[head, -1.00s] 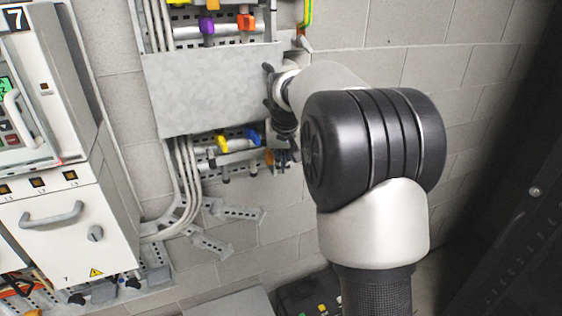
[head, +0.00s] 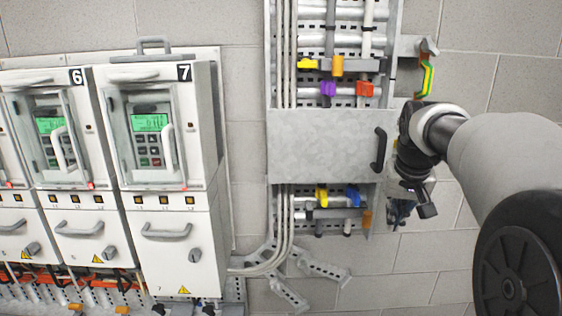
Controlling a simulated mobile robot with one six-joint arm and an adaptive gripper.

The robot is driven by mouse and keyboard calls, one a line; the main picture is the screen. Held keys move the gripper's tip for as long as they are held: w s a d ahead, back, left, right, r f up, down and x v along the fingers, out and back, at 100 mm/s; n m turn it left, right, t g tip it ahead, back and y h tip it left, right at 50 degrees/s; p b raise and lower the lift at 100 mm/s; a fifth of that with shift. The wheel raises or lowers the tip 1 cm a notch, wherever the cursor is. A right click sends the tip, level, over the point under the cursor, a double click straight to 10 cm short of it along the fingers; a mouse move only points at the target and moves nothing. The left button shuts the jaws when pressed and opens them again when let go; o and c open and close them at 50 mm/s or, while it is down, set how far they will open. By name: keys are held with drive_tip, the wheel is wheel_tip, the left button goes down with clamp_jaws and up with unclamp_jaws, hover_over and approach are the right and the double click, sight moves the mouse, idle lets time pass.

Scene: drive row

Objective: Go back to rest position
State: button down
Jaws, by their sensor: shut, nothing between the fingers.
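My gripper (head: 403,214) hangs at the end of my arm on the right side of the head view, pointing down. Its fingers look shut, with nothing seen between them, though they are small and partly hidden by the wrist. It is just right of a grey metal cover plate (head: 320,147) with a black handle (head: 379,150). I cannot tell whether it touches anything there; it appears apart from the plate.
Drive cabinets 6 (head: 62,130) and 7 (head: 155,135) stand at left with their doors shut. Coloured valve handles, such as a purple one (head: 328,88) and a blue one (head: 353,195), sit above and below the plate. A grey bracket (head: 320,268) sticks out lower down. Bare block wall lies between.

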drive_tip(key=s+a+f+n+b, duration=0.1)
drive_tip(key=s+a+f+b, duration=0.4)
drive_tip(key=s, duration=0.3)
drive_tip(key=s+a+f+n+b, duration=0.1)
drive_tip(key=s+a+f+b, duration=0.25)
drive_tip(key=s+a, duration=0.4)
drive_tip(key=s+a+f+n+y+b, duration=0.1)
drive_tip(key=s+a+f+b, duration=0.2)
drive_tip(key=s+f, duration=1.1)
drive_tip(key=shift+s+f+n+b, duration=0.15)
drive_tip(key=shift+s+n+b, duration=0.15)
drive_tip(key=shift+b, duration=0.3)
